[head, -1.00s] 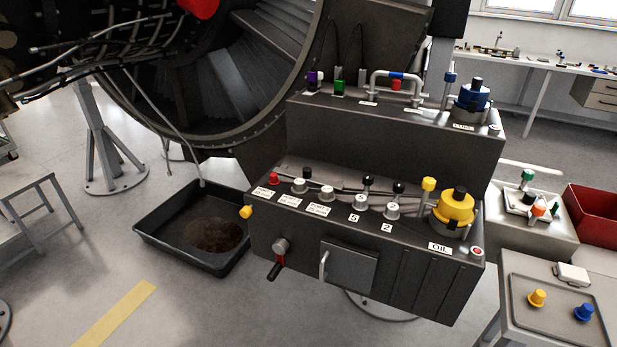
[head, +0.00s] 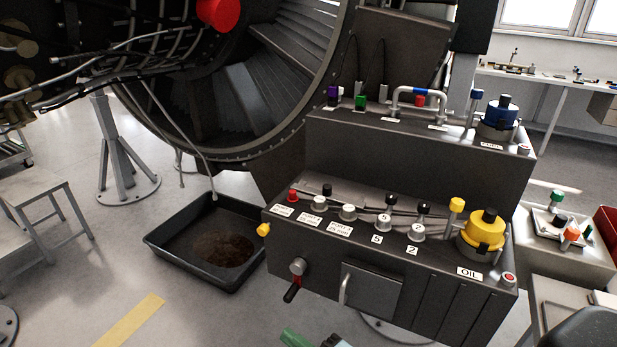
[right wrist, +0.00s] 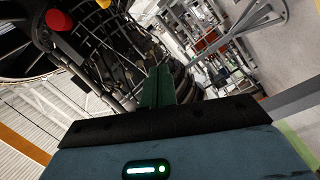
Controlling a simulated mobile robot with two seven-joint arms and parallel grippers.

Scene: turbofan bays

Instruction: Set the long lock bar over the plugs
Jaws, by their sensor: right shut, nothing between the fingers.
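On the lower deck of the dark console (head: 385,262), a row of plugs with pale collars runs behind white labels; one plug is numbered 5 (head: 383,222) and another 2 (head: 417,232). Long flat grey bars (head: 365,206) lie behind this row; I cannot tell which is the long lock bar or whether they touch the plugs. My right gripper (head: 294,338) shows only as a green tip at the bottom edge, below the console front. In the right wrist view its green fingers (right wrist: 158,84) are shut and empty. My left gripper is not in view.
A yellow oil cap (head: 482,231) stands at the deck's right end. A crank (head: 294,284) and door handle (head: 344,290) protrude in front. A black drip tray (head: 165,247) lies left.

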